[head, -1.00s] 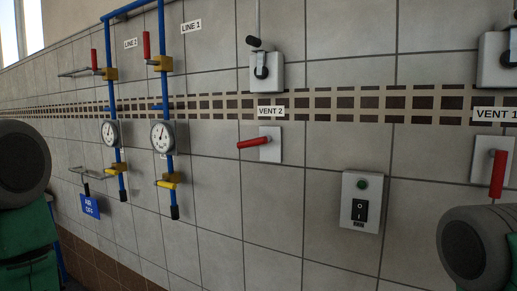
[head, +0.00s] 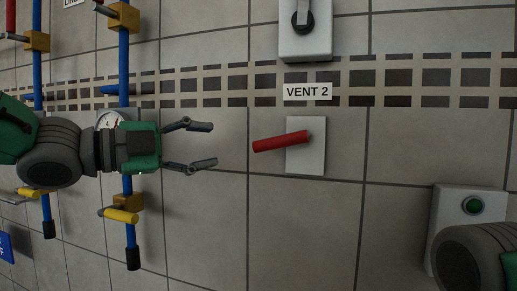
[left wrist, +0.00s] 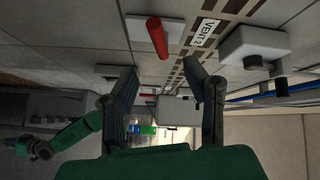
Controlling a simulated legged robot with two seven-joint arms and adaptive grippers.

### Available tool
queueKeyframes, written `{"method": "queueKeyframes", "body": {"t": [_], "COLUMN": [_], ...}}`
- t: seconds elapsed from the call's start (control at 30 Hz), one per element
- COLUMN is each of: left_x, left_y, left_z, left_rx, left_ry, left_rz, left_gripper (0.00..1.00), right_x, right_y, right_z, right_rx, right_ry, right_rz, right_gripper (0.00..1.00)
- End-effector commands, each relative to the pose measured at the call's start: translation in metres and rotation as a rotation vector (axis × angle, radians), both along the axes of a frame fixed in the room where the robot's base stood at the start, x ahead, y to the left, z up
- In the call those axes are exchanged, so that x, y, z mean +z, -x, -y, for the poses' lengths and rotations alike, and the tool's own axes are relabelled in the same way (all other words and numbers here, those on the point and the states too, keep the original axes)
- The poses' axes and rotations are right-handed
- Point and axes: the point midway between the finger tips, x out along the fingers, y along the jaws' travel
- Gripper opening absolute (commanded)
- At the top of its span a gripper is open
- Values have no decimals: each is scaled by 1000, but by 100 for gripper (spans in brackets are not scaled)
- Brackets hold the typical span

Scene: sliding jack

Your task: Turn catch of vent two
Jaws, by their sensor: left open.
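The vent two handle is a red bar (head: 280,142) on a white wall plate (head: 312,160), under the "VENT 2" label (head: 308,92). It points left and slightly down from its pivot in the head view. My left gripper (head: 213,145) is open and empty, left of the red bar's free end, its fingers pointing at it with a visible gap. In the left wrist view the red bar (left wrist: 157,38) shows above the spread fingers (left wrist: 168,90), not between them. My right gripper cannot be made out; only a grey part of that arm shows at the head view's lower right.
A white box with a lever (head: 305,30) is on the wall above the label. Blue pipes with a yellow-handled valve (head: 121,215) run behind my left arm. The tiled wall around the red bar is clear.

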Motion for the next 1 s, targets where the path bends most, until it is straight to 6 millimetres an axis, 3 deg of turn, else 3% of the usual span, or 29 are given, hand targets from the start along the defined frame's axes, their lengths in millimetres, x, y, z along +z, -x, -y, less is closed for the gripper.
{"method": "queueKeyframes", "body": {"t": [0.2,0.5,0.8,1.0], "left_x": [-4,-2,-2,-2], "left_y": [-28,-58,-70,-70], "left_z": [38,76,96,99], "left_rx": [-2,1,2,1], "left_ry": [-2,8,8,5], "left_rz": [-9,-8,-7,-7], "left_gripper": [41,41,41,41], "right_x": [4,12,14,14], "right_y": [0,-1,-1,-1], "right_z": [0,0,0,0], "right_rx": [-1,-1,0,0], "right_ry": [0,0,0,0], "right_rz": [1,1,1,1], "right_gripper": [0,0,0,0]}}
